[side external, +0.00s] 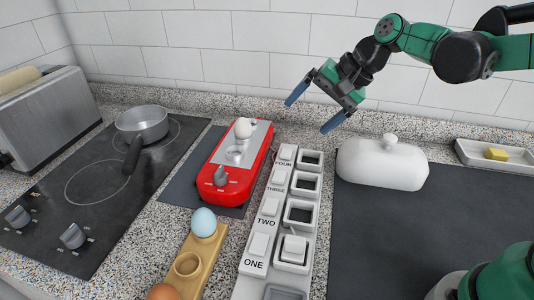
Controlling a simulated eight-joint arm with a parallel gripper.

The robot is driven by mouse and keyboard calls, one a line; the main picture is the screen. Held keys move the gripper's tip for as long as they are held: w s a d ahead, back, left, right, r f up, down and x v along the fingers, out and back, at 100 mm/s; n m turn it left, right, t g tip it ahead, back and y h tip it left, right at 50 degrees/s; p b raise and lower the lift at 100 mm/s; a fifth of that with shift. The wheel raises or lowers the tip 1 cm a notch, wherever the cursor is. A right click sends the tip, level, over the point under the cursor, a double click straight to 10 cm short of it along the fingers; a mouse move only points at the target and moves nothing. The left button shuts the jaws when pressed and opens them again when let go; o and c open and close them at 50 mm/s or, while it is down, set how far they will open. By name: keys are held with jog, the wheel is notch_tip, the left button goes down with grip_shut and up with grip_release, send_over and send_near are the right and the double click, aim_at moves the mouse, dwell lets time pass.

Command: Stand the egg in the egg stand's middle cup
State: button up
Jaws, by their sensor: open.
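The wooden egg stand (207,248) is at the bottom, cut off by the frame's lower edge. A pale blue egg (204,222) stands in its far cup, and a brown egg (163,292) shows partly at the near end. The middle cup (187,265) between them is empty. A white egg (243,128) sits at the far end of a red appliance (234,175) with a metal top. An empty ring shows in front of that egg. My gripper (309,115) is open and empty, high to the right of the white egg, its blue fingers apart.
A grey labelled rack (258,240) with switches and square openings lies right of the egg stand. A white lidded dish (382,163) stands behind a dark mat (425,235). A cooktop (95,195) with a pan (142,124) and a toaster (42,115) are left.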

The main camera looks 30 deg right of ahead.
aim_at(248, 127)
jog(key=shift+w+a+f+m+y, duration=0.8)
jog(key=shift+w+f+m+y, duration=0.8)
jog(key=shift+w+m, duration=0.85)
jog(key=shift+w+a+f+m+y, duration=0.75)
jog(key=shift+w+f+m+y, duration=0.45)
jog(key=shift+w+f+m, duration=1.25)
jog(key=shift+w+a+f+m+y, duration=0.8)
jog(key=shift+w+f+m+y, duration=0.85)
jog(key=shift+w, duration=1.35)
jog(key=shift+r+m+h, duration=0.25)
jog(key=shift+r, duration=0.15)
grip_shut()
jog(key=shift+r, duration=0.1)
